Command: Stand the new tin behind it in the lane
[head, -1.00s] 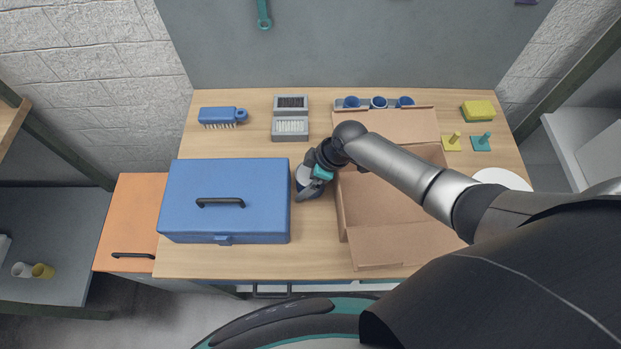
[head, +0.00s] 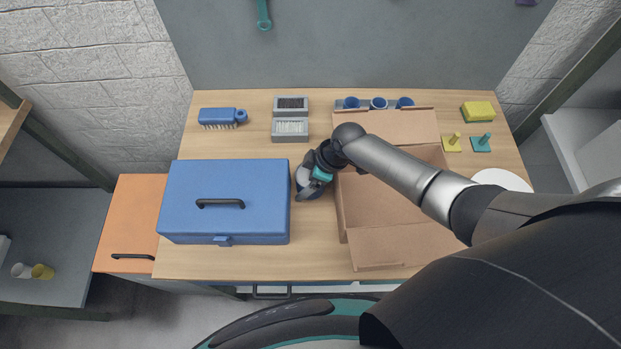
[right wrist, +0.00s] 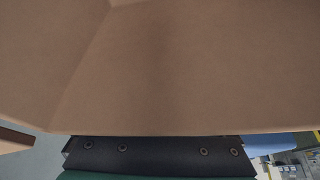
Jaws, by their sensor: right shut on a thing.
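My right gripper (head: 312,184) is in the head view, in the narrow gap between the blue toolbox and the open cardboard box. It is shut on a tin (head: 302,176) with a pale top and some blue showing. The gripper covers much of the tin, and I cannot tell whether its base touches the table. No second tin can be made out in the gap. In the right wrist view, brown cardboard fills most of the picture above a dark part of my gripper; the tin does not show there. My left gripper is not in view.
The blue toolbox (head: 225,184) stands close on the left, the cardboard box (head: 380,247) close on the right, under my forearm. Behind are two grey trays (head: 290,137), a blue brush (head: 222,115) and a rack with blue cups (head: 378,104). Bare table lies in front of the gap.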

